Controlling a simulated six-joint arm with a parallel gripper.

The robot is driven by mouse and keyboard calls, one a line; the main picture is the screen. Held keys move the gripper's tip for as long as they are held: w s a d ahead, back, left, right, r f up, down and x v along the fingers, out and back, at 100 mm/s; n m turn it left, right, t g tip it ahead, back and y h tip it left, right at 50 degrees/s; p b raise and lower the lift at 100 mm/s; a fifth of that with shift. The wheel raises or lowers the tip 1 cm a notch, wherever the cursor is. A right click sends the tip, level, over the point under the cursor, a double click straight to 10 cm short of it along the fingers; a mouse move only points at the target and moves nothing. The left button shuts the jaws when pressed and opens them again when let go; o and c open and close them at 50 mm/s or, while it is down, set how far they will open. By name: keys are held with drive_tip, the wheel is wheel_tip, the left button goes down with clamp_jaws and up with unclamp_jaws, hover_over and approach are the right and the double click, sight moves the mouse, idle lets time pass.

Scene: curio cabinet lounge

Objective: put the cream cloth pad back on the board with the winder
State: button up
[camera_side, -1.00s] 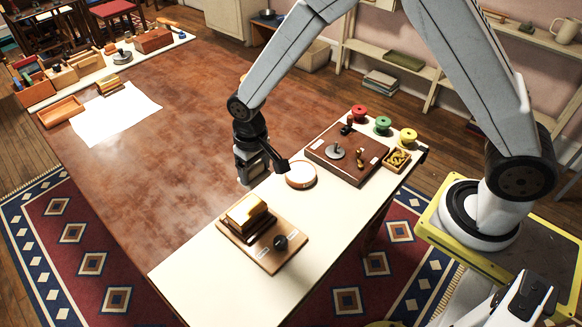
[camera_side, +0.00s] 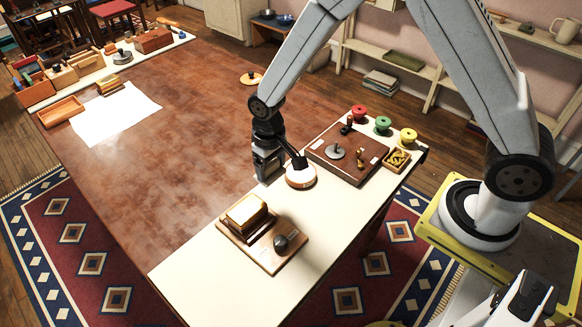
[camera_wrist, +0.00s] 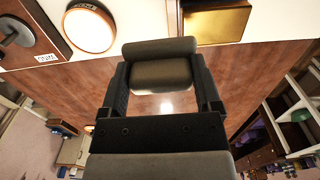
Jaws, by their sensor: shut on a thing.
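My gripper (camera_side: 268,178) hangs above the pale table strip, jaws down, just left of a round disc. In the wrist view my gripper (camera_wrist: 160,80) is shut on a rounded, dark grey-brown thing (camera_wrist: 160,74). It looks shaded, and I cannot tell whether it is the cream cloth pad. The round cream-topped disc (camera_side: 300,180) with a wooden rim lies on the table, also in the wrist view (camera_wrist: 88,30). The brown board (camera_side: 360,165) right of it bears a metal reel, likely the winder (camera_side: 335,152), and small fittings.
A smaller board (camera_side: 263,262) with a gold-topped block (camera_side: 247,210) and dark knob (camera_side: 281,242) lies in front. Several coloured spools (camera_side: 383,124) and a small box (camera_side: 397,159) flank the brown board. The strip's front end is clear.

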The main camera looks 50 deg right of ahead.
drive_tip(key=s+d+f, duration=0.3)
drive_tip(key=s+d, duration=0.2)
drive_tip(key=d, duration=0.4)
hover_over(336, 200)
drive_tip(key=shift+f, duration=0.95)
drive_tip(key=shift+f, duration=2.25)
drive_tip(key=shift+f, duration=0.1)
drive_tip(key=shift+f, duration=1.65)
drive_tip(key=shift+f, duration=0.15)
drive_tip(key=o, duration=1)
